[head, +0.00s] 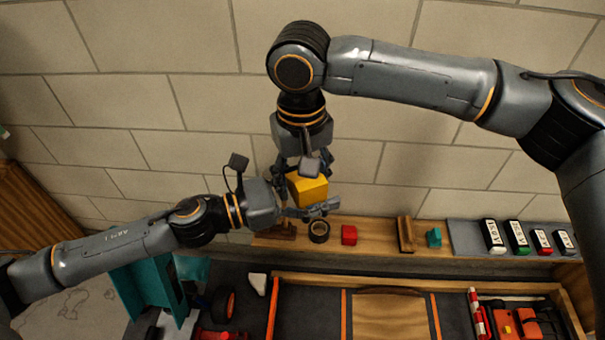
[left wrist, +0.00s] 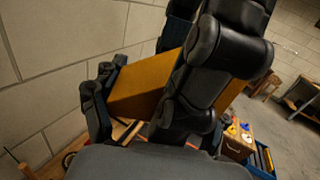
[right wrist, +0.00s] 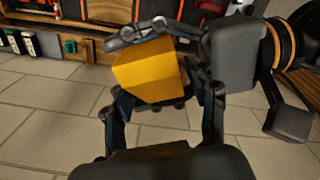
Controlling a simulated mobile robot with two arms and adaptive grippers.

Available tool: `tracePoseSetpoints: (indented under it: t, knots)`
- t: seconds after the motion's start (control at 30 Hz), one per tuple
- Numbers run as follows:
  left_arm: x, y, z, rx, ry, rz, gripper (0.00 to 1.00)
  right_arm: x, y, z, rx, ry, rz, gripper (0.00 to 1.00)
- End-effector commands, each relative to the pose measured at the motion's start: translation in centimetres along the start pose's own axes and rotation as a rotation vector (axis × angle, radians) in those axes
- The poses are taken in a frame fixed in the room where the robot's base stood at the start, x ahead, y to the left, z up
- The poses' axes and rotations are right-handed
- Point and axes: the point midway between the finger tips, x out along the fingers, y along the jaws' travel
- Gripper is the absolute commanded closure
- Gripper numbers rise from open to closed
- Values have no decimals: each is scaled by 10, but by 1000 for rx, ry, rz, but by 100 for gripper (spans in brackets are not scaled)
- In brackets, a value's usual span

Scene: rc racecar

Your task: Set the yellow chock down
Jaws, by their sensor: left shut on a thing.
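The yellow chock (head: 311,191) is held up in front of the tiled wall, above the wooden shelf. It also shows in the left wrist view (left wrist: 142,88) and the right wrist view (right wrist: 150,76). My left gripper (head: 318,208) comes in from the left and is shut on the chock. My right gripper (head: 304,170) points down from above, with its fingers on either side of the same chock. Dark fingers of both grippers overlap around the block, so I cannot tell whether the right fingers press on it.
The wooden shelf (head: 375,240) holds a dark tape roll (head: 319,231), a red block (head: 349,235), a wooden piece (head: 405,234) and a teal piece (head: 434,237). Several labelled boxes (head: 518,237) stand at the right. A cluttered bench with a wooden tray lies below.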

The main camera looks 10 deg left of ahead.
Motion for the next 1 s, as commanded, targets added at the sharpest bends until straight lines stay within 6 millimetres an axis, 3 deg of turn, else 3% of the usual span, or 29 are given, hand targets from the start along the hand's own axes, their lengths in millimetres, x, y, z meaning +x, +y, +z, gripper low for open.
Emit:
tracePoseSetpoints:
  t: [0.03, 0.2, 0.23, 0.27, 0.33, 0.77, 1.0]
  knots:
    - [0, 0, 0, 0, -1, 0, 87, 0, 0, 0, 0, 0, 0, 56]
    - [0, 0, 1, 0, -1, 0, 87, 0, -1, 0, -1, 0, -2, 88]
    - [0, 0, 1, 0, -1, -1, 22, 0, -1, 0, -2, 0, -2, 88]
    - [0, 0, 1, 0, -1, -1, 16, 0, -1, 0, -2, 0, -2, 93]
    - [0, 0, 1, 1, -1, 0, 2, 0, -1, 0, -2, 0, -2, 93]
    - [-2, 0, 0, -1, 0, 1, 0, 0, 0, 0, 0, 0, -1, 94]
    - [-25, 0, -2, -4, 3, 2, 0, 0, 0, 0, 0, 0, 0, 94]
